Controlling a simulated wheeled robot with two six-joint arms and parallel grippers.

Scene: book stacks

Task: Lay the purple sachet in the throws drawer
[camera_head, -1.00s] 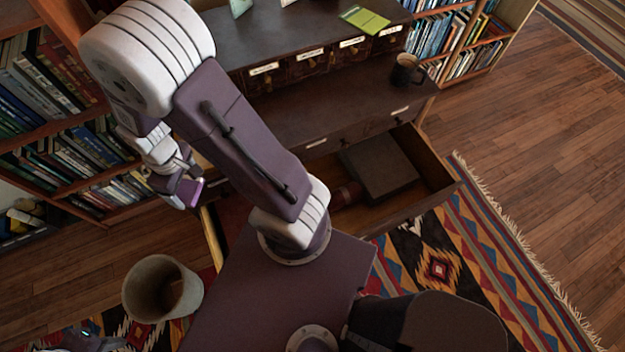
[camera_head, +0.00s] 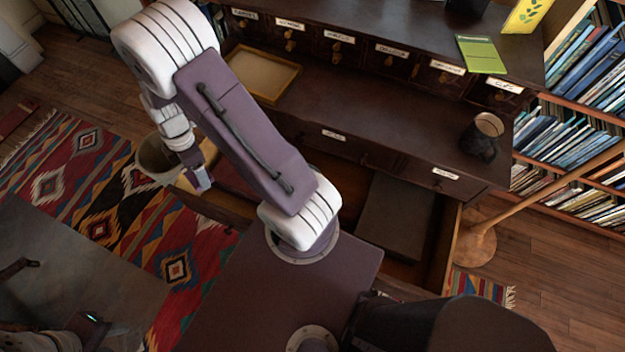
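The arm coming from the left has its small gripper (camera_head: 201,180) at the left end of an open drawer. Purple-grey parts show at its tip. I cannot tell whether the fingers are closed or whether a purple sachet is among them; no separate sachet is clear. The wide open drawer (camera_head: 447,245) under the dark desk holds a flat dark box-like thing (camera_head: 395,215) at the right. My arm and body hide much of its middle. The label wording is too small to read surely. My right gripper is not in view.
The dark desk (camera_head: 380,110) carries a wooden tray (camera_head: 262,72), a dark mug (camera_head: 480,138) and a green booklet (camera_head: 481,54). A round bin (camera_head: 155,160) stands behind my wrist. A wooden stand (camera_head: 475,243) is right of the drawer. Bookshelves are at right, a patterned rug (camera_head: 100,215) at left.

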